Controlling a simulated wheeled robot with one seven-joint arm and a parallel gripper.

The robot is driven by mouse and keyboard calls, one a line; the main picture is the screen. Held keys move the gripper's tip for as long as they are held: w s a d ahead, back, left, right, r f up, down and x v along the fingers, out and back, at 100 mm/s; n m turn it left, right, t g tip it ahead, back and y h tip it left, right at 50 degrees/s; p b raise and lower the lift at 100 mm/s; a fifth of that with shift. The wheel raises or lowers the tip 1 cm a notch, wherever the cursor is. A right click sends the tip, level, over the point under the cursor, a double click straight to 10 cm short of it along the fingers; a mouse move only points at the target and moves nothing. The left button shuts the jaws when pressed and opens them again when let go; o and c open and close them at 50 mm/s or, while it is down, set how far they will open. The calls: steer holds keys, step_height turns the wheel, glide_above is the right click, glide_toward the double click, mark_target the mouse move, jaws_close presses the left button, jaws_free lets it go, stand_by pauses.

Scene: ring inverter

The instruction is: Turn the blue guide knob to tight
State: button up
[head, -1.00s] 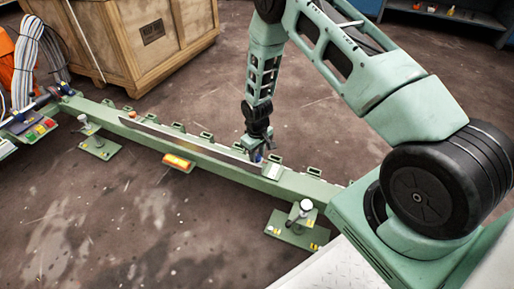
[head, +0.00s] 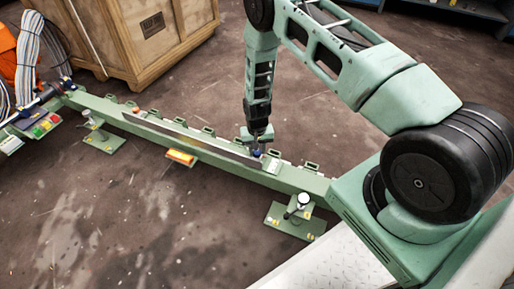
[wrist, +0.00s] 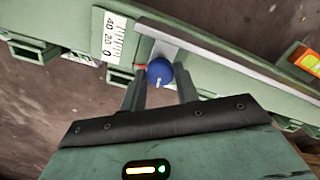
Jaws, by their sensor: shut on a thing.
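The blue guide knob (wrist: 159,71) sits on the green rail, beside a white scale plate (wrist: 114,36) marked 40, 20, 0. A short pale mark shows on the knob. My gripper (wrist: 161,86) has one dark finger on each side of the knob and is shut on it. In the head view my gripper (head: 258,144) points down at the rail, with the blue knob showing just below it (head: 256,153). I cannot read any tight marking.
The long green rail (head: 110,110) stands low on feet over a brown floor. An orange light (head: 181,157) sits on its near side, and small green brackets line its far side. A wooden crate (head: 150,40) stands behind at the left. Cables hang at the far left.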

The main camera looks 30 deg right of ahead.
mark_target(257, 152)
stand_by(0.4)
steer(key=o, duration=1)
steer(key=shift+c, duration=0.2)
step_height(257, 152, up, 17)
steer(key=p, duration=0.6)
steer(key=shift+r, duration=0.2)
